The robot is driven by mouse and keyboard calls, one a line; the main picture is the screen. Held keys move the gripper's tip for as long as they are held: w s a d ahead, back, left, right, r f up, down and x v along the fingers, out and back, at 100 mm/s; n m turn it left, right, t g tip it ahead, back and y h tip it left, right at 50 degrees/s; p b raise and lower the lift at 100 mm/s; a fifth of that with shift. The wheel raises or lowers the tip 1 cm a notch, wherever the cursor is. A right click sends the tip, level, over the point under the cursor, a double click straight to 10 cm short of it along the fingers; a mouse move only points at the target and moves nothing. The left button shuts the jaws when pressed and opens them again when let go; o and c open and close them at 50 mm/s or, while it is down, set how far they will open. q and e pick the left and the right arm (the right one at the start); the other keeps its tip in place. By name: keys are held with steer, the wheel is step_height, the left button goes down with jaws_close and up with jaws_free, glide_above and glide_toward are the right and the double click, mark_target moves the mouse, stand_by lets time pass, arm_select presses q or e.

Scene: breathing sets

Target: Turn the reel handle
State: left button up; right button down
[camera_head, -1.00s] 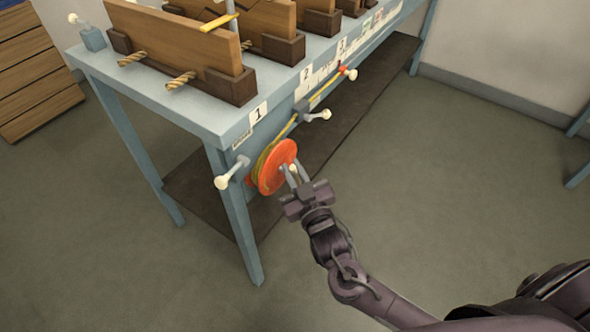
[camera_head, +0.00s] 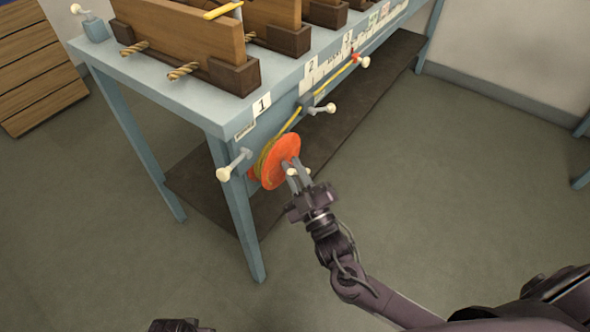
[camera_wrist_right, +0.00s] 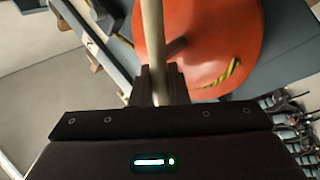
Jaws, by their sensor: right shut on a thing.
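The orange reel (camera_head: 281,158) is mounted at the near end of the blue-grey bench, with yellow cord wound behind its disc. My right gripper (camera_head: 292,172) is at the lower right of the disc, shut on the pale reel handle (camera_head: 293,171). In the right wrist view the handle (camera_wrist_right: 152,35) runs as a pale rod down into the jaws, in front of the orange reel (camera_wrist_right: 215,40). A dark piece of mine, probably my left gripper (camera_head: 180,326), shows at the bottom edge; its fingers are hidden.
The blue-grey bench (camera_head: 205,108) carries wooden boards (camera_head: 190,45) in dark holders. Pale-tipped pegs (camera_head: 224,174) stick out beside the reel and along the front. Yellow cord (camera_head: 288,126) runs from the reel along the front. The floor around the right arm is clear.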

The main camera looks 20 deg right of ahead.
stand_by(0.3)
steer(key=c, duration=1.5)
jaws_free()
steer(key=shift+o, duration=0.2)
steer(key=v, duration=0.7)
steer(key=shift+s+f, duration=0.2)
steer(key=shift+s, duration=0.15)
steer(key=shift+d, duration=0.1)
